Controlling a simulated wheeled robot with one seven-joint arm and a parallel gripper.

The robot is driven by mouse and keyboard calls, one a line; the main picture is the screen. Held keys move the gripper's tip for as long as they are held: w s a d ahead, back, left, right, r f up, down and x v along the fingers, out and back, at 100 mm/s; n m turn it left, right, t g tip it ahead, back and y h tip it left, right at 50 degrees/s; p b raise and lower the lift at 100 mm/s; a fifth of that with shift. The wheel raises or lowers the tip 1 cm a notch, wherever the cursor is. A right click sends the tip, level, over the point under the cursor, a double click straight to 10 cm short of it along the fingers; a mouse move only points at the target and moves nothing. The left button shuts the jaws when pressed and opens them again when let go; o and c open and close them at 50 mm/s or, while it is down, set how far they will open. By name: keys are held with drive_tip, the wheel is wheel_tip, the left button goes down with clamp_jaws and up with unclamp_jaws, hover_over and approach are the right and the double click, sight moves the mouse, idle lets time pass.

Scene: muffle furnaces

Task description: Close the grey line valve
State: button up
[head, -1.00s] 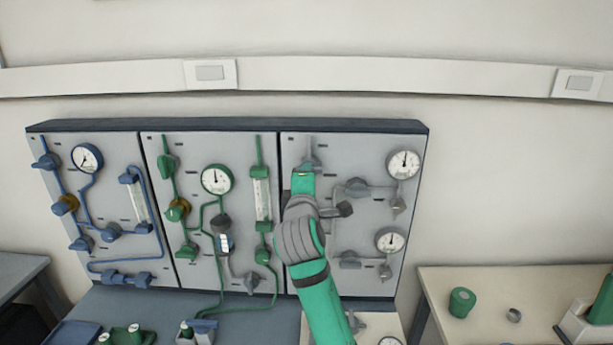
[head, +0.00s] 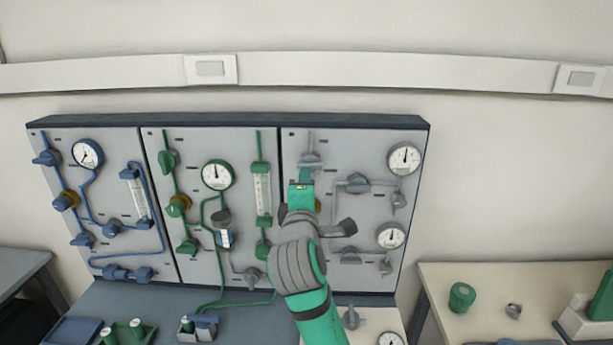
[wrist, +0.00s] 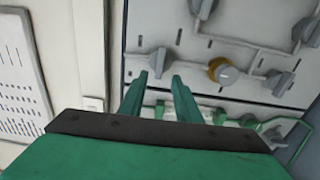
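The grey line valve (head: 311,160) is at the top of the right-hand grey panel, on a vertical grey pipe. Its handle appears to lie crosswise to the pipe. It also shows in the wrist view (wrist: 158,61), just beyond my fingertips. My gripper (head: 304,176) is just below and in front of the valve in the head view. In the wrist view the two green fingers (wrist: 160,78) are apart with nothing between them. They look clear of the handle, though the exact gap is hard to judge.
A brass-coloured regulator (wrist: 222,71) sits farther along the same line, partly hidden by my wrist in the head view. Other grey valves (head: 357,184) and two gauges (head: 404,159) are to the right. The green panel (head: 238,150) adjoins on the left.

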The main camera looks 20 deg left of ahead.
drive_tip(key=v, duration=0.3)
drive_tip(key=shift+s+d, duration=0.1)
drive_tip(key=shift+s, duration=0.25)
idle(0.3)
